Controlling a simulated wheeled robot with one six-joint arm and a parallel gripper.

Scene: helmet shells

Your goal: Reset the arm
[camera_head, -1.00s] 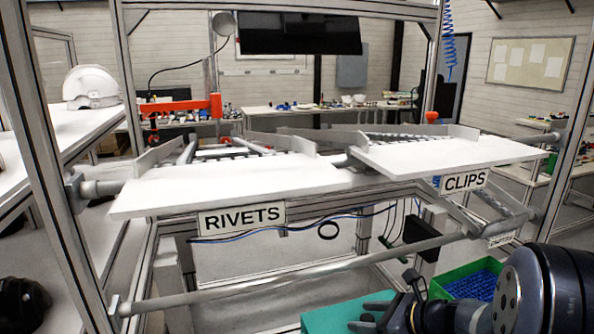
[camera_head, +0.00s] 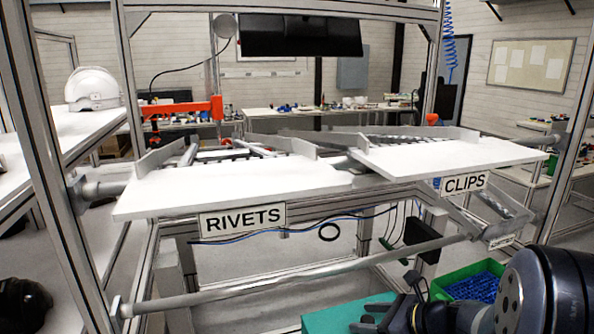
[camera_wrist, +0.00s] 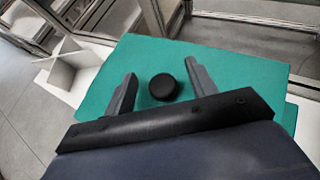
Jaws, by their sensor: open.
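My gripper (camera_head: 376,314) shows at the lower right of the head view, low over a teal surface (camera_head: 325,320). In the wrist view my gripper (camera_wrist: 158,84) is open, its two grey fingers apart above the teal surface (camera_wrist: 225,75). A round black object (camera_wrist: 162,87) shows between the fingers in the picture. I cannot tell whether it lies on the surface or is part of my gripper. No contact between the fingers and it is visible.
A green bin of blue parts (camera_head: 472,284) stands right beside my arm. White shelves labelled RIVETS (camera_head: 240,190) and CLIPS (camera_head: 440,155) sit above, with a metal rail (camera_head: 300,278) below them. A white helmet (camera_head: 92,88) rests on the left table. A white crossed stand (camera_wrist: 72,65) is beside the teal surface.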

